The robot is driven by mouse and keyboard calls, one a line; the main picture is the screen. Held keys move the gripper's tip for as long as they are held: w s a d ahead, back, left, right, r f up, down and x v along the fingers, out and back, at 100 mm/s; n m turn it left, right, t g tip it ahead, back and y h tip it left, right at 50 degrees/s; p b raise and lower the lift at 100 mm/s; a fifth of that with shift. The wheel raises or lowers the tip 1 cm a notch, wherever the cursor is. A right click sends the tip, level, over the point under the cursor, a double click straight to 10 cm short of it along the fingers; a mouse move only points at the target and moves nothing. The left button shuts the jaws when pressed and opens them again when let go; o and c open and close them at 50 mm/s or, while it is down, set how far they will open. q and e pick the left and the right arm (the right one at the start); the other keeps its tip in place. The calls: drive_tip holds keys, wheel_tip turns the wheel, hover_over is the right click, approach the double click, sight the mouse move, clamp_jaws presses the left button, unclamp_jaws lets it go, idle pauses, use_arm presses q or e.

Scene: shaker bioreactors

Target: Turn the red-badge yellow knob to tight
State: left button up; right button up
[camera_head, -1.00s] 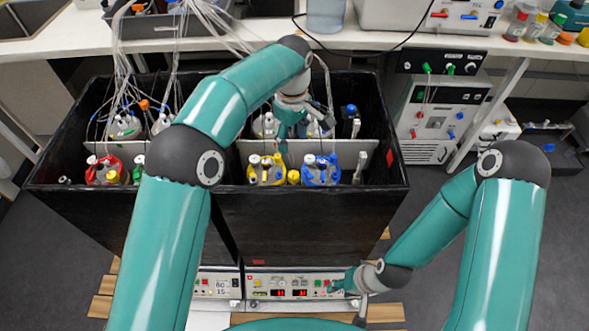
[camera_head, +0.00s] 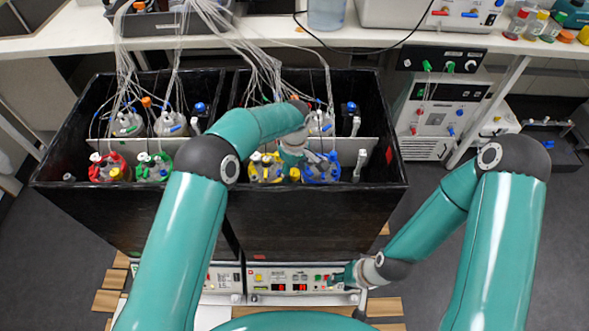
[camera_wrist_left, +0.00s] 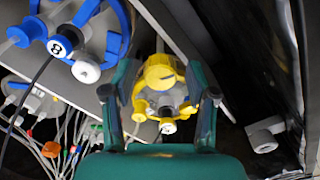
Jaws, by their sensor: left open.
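In the head view, a small yellow knob (camera_head: 294,174) sits between the yellow-collared vessel (camera_head: 260,170) and the blue-collared vessel (camera_head: 322,170), in the front row of the right box. Another small yellow knob (camera_head: 116,174) is beside the red-collared vessel. I cannot make out a red badge on either. My left gripper (camera_head: 303,163) is over the front row, partly hidden by its arm. In the left wrist view its open fingers (camera_wrist_left: 163,100) straddle a yellow part (camera_wrist_left: 160,75) in the picture; contact is unclear. My right gripper (camera_head: 342,277) is at the control panel, its fingers too small to read.
Dark boxes (camera_head: 310,222) with high walls hold vessels and tubing, split by a grey divider (camera_head: 347,146). In the left wrist view a blue collar (camera_wrist_left: 95,40) is close beside the left finger. A control panel (camera_head: 290,280) is below the boxes.

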use_arm(q)
clamp_jaws()
idle(0.3)
